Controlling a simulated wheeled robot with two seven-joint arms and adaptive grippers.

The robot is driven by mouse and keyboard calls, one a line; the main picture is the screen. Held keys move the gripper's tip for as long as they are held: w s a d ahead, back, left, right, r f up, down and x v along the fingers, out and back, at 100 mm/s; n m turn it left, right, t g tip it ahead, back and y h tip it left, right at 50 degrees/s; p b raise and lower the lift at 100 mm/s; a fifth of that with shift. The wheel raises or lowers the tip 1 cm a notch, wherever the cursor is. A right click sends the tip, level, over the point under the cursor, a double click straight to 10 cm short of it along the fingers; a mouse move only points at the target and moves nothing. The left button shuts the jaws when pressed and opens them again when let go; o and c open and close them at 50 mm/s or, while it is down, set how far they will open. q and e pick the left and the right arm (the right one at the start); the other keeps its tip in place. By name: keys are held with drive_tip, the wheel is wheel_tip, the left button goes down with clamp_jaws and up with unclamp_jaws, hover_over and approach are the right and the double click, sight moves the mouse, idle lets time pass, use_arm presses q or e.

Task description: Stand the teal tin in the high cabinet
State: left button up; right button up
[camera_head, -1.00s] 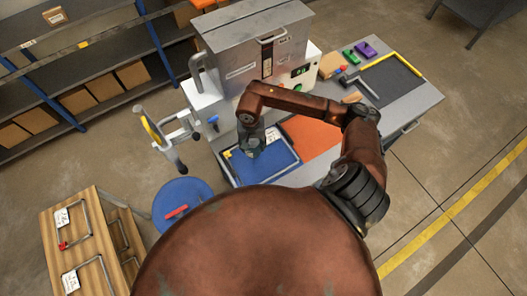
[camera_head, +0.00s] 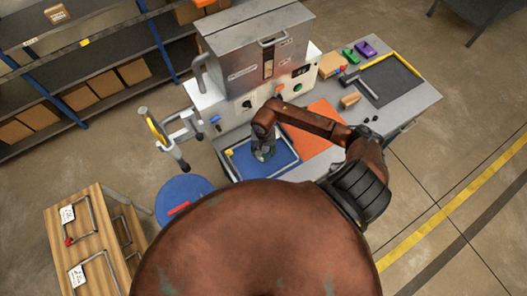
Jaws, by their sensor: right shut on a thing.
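My right gripper (camera_head: 263,153) points down over the blue tray (camera_head: 243,168) at the front of the grey bench. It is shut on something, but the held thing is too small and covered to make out. I cannot pick out the teal tin anywhere. A wooden cabinet (camera_head: 88,232) with metal handles and white labels stands at lower left; I cannot tell whether it is the high cabinet. My left gripper is not in view.
A grey metal machine (camera_head: 231,72) with a handled hood stands behind the tray. An orange mat (camera_head: 318,124), a hammer (camera_head: 362,84) and small blocks lie on the bench. A blue round stool (camera_head: 182,190) stands between bench and wooden cabinet. Shelving (camera_head: 85,65) is at back left.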

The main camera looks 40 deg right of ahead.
drive_tip(key=shift+f, duration=0.1)
drive_tip(key=o, duration=1.3)
